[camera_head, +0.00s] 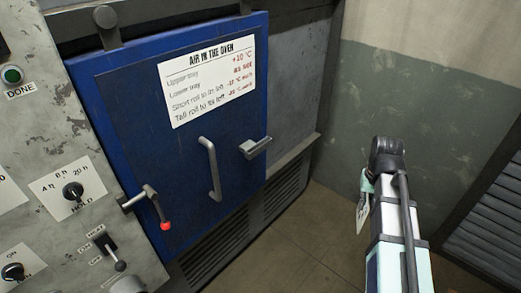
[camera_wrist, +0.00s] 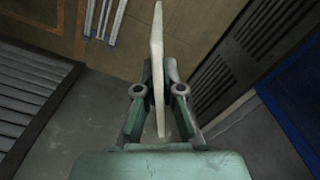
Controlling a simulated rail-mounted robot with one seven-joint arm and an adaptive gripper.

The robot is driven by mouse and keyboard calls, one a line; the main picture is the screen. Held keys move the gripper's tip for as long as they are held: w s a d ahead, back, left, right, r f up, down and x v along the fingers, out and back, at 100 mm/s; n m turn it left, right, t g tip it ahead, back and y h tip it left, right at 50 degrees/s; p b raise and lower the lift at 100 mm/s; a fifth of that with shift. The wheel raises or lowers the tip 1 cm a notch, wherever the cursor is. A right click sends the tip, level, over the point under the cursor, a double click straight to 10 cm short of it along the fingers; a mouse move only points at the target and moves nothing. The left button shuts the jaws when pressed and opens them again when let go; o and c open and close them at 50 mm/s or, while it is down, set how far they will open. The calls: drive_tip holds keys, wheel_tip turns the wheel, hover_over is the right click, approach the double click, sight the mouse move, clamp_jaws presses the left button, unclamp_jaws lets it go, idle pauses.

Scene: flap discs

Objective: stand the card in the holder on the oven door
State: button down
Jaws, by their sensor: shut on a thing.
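The blue oven door (camera_head: 180,165) is shut and fills the left middle of the head view. A small grey metal bracket (camera_head: 255,147), which looks like the holder, sticks out at the door's right edge. No card shows in it. My gripper (camera_wrist: 157,72) is shut on a pale card (camera_wrist: 157,45), seen nearly edge-on between the two fingers in the wrist view. In the head view my gripper (camera_head: 368,184) hangs to the right of the door, well apart from the holder, with the card (camera_head: 363,213) partly hidden below it.
A white notice (camera_head: 207,81) is fixed on the door, with a vertical handle (camera_head: 209,168) below it. A red-knobbed lever (camera_head: 158,207) projects at the door's left edge. A control panel (camera_head: 40,130) stands left. Floor (camera_head: 300,262) is clear between oven and arm.

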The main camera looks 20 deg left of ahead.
drive_tip(key=w+a+r+n+p, duration=0.1)
drive_tip(key=w+a+r+n, duration=0.3)
drive_tip(key=a+r+n, duration=0.6)
drive_tip(key=w+a+r+n+p, duration=0.1)
drive_tip(key=w+a+r+n, duration=0.45)
drive_tip(key=a+r, duration=0.9)
drive_tip(key=w+a+r+n, duration=0.2)
drive_tip(key=a+r+n, duration=0.7)
drive_tip(key=a, duration=0.7)
wheel_tip(320, 180, down, 21)
drive_tip(key=n, duration=0.6)
drive_tip(key=shift+s+d, duration=0.15)
drive_tip(key=shift+d, duration=0.25)
drive_tip(key=shift+f, duration=0.2)
